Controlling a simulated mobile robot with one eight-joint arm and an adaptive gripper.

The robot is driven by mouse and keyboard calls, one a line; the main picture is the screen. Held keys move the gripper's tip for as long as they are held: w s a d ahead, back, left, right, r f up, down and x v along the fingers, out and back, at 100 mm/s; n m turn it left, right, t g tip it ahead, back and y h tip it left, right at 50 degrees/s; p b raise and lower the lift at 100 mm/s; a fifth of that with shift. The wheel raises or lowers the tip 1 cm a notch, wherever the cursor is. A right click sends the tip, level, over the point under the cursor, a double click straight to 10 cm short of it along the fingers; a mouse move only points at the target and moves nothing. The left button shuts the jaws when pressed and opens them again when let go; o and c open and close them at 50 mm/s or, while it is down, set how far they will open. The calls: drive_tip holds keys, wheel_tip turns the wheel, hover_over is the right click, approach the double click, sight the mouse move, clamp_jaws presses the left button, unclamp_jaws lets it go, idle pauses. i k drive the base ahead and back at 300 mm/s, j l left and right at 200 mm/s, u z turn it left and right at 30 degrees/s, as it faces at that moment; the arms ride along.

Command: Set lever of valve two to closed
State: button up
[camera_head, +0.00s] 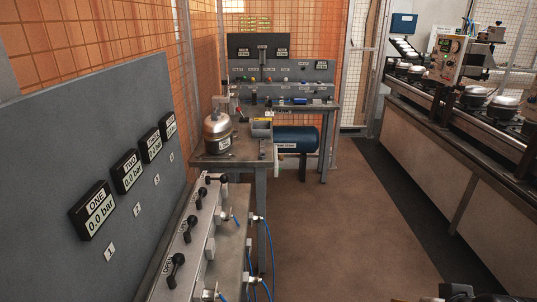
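A grey valve panel runs along the lower left, with a row of black levers. The nearest lever (174,270) stands by the display marked ONE (93,212). The second lever (189,229), by position the one for valve two, lies along a similar slant beyond it. The display marked TWO (127,172) reads 0.0 bar, as does ONE. Small label text beside the levers is too small to read surely. A dark part of my body, perhaps my gripper (462,293), shows at the bottom right edge, far from the levers. Its fingers cannot be made out.
Blue hoses (266,250) hang at the valve panel's right side. A conveyor (430,130) runs along the right. The brown floor (335,220) between is clear.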

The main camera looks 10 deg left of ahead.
sight(192, 220)
drive_tip(key=k+u, duration=0.15)
drive_tip(key=u, duration=1.25)
drive_tip(key=i+j, duration=0.05)
